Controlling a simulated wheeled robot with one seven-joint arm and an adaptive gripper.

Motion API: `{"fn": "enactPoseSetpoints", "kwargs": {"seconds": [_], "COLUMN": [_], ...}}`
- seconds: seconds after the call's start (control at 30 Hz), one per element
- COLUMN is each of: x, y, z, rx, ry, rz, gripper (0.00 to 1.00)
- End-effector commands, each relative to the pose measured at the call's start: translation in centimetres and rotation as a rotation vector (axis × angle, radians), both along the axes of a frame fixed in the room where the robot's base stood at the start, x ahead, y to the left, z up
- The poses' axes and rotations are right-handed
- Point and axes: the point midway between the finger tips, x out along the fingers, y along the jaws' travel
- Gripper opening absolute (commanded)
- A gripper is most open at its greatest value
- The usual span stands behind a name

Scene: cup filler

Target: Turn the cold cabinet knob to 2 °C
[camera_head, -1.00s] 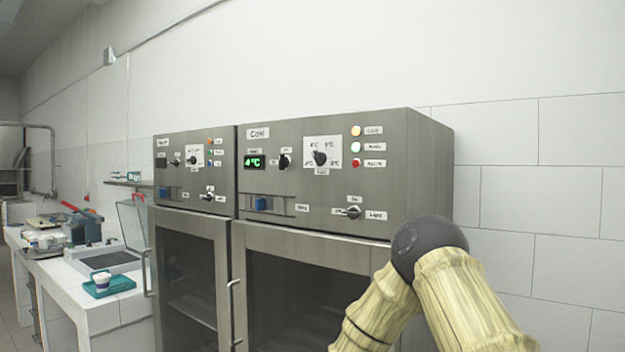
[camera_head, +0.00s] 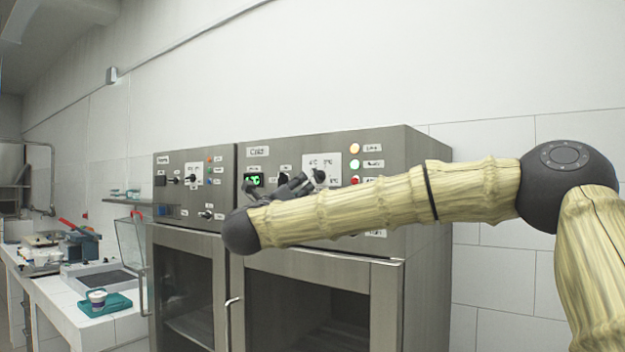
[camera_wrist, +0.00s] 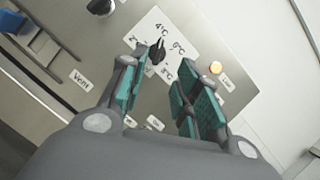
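The cold cabinet (camera_head: 400,220) is the right-hand steel unit, with a "Cold" label. Its black temperature knob (camera_head: 320,176) sits on a white dial plate (camera_head: 333,160); the knob (camera_wrist: 157,52) is also in the wrist view. Marks for 4, 6 and 8 °C show there; the 2 °C mark is partly covered by a finger. The knob seems to point near 4 °C. The green display (camera_head: 254,181) is partly hidden. My gripper (camera_wrist: 170,72) is open and empty before the panel, its fingers spread on either side of the knob's lower part; contact cannot be told.
Another black knob (camera_wrist: 101,7) and a "Vent" label (camera_wrist: 81,81) lie to the left in the wrist view. An amber lamp (camera_wrist: 216,67) is close to the right finger. A similar cabinet (camera_head: 187,260) stands to the left, then a white bench (camera_head: 90,330).

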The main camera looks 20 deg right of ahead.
Motion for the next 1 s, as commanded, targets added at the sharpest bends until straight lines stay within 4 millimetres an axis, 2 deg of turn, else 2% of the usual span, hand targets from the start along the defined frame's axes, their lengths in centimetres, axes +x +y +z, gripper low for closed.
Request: {"fn": "enactPoseSetpoints", "kwargs": {"seconds": [0.6, 1.0], "x": [6.4, 7.3], "y": [-5.3, -6.1], "z": [2.9, 3.2], "rx": [-0.004, -0.005], "ry": [0.005, 0.004], "rz": [0.000, 0.000], "gripper": [0.32, 0.32]}}
